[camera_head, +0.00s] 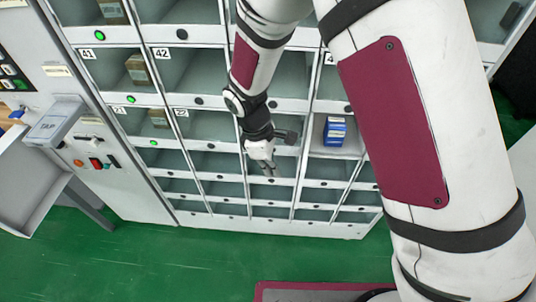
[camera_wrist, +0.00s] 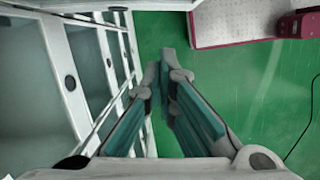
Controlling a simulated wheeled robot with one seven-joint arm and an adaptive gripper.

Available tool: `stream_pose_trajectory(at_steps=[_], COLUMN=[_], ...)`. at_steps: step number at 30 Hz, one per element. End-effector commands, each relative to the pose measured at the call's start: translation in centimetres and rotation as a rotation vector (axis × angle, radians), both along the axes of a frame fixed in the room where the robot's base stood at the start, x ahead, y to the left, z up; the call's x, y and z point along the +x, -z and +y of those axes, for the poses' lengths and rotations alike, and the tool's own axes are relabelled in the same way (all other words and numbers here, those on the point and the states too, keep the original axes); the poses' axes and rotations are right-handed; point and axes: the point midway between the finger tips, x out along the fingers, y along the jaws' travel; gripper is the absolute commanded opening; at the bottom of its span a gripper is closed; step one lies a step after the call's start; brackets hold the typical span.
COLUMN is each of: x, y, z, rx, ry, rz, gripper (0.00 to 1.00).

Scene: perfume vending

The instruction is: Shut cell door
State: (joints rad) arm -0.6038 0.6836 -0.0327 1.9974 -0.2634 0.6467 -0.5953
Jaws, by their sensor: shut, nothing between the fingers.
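The cabinet of cells (camera_head: 232,210) fills the middle of the head view, with grey-white frames, round dark locks and clear-looking fronts. My gripper (camera_head: 268,171) points down in front of its lower middle cells, with the fingers together and nothing between them. In the wrist view, my gripper (camera_wrist: 160,72) is shut, and the cabinet front (camera_wrist: 72,85) runs along its left side. A cell with a blue box (camera_head: 335,130) lies right of my gripper and looks brighter than its neighbours. I cannot tell for sure which cell door stands open; my arm hides part of the cabinet.
A panel with buttons (camera_head: 97,162) and a grey tray (camera_head: 35,185) stand at the left. The green floor (camera_head: 200,265) is clear in front of the cabinet. My base shows at the bottom. Brown boxes (camera_head: 137,70) sit in some left cells.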

Motion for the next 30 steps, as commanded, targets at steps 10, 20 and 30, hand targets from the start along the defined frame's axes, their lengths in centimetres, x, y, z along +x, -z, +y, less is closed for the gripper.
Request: stream_pose_trajectory(at_steps=[10,20,30], x=[-0.7,-0.7,-0.7], y=[0.3,0.4,0.3], z=[-3.8,-4.1,-4.6], rx=[0.000,0.000,0.000], ry=[0.002,0.000,-0.032], rz=[0.000,-0.001,0.000], gripper=[0.00,0.00,0.00])
